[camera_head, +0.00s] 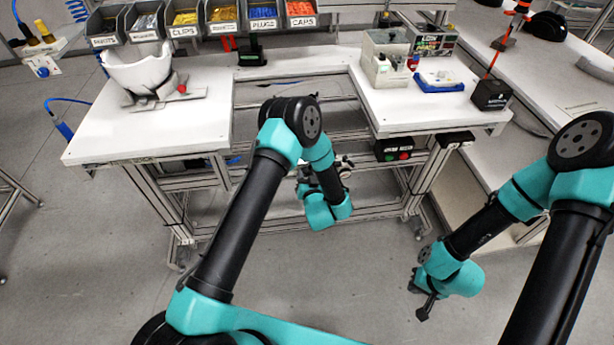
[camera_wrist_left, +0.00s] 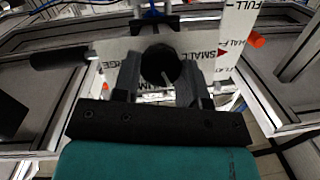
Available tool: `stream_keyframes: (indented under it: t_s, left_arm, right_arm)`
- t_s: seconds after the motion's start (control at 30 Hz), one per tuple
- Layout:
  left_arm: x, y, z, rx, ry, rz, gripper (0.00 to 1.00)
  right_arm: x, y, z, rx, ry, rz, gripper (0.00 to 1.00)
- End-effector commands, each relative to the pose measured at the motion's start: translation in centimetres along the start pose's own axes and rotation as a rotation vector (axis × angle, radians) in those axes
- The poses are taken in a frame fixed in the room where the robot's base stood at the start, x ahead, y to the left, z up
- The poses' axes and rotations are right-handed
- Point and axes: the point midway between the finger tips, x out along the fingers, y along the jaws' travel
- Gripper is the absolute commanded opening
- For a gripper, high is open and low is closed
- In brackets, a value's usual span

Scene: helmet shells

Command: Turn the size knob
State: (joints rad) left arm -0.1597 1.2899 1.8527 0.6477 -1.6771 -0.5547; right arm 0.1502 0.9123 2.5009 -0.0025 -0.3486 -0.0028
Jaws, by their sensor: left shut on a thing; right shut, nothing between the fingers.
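The black round size knob (camera_wrist_left: 160,62) sits on a white panel in the left wrist view, with a pale line on its face. The panel (camera_wrist_left: 205,38) carries the words SMALL and, partly hidden, LARGE. My left gripper (camera_wrist_left: 159,80) has one finger on each side of the knob and is shut on it. In the head view the left wrist (camera_head: 326,208) hangs in front of the bench gap; its fingers and the knob are hard to make out there. My right gripper (camera_head: 424,298) is shut and empty, low over the floor at the right.
A white helmet shell (camera_head: 138,68) stands on a fixture on the left bench top. Labelled bins (camera_head: 220,18) line the back. A blue tray (camera_head: 440,84) and grey box (camera_head: 386,58) stand on the right. A black handle (camera_wrist_left: 58,60) and FULL/HALF label (camera_wrist_left: 236,30) flank the knob.

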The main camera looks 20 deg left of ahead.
Motion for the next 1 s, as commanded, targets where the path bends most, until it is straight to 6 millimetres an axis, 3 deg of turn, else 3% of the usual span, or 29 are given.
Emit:
stream_keyframes:
  t_s: [1.0]
  left_arm:
    - [0.08, -0.66, 0.36, -0.879, -0.001, 0.317, 0.16]
  right_arm:
    - [0.0, 0.0, 0.0, 0.0, 0.0, 0.0, 0.0]
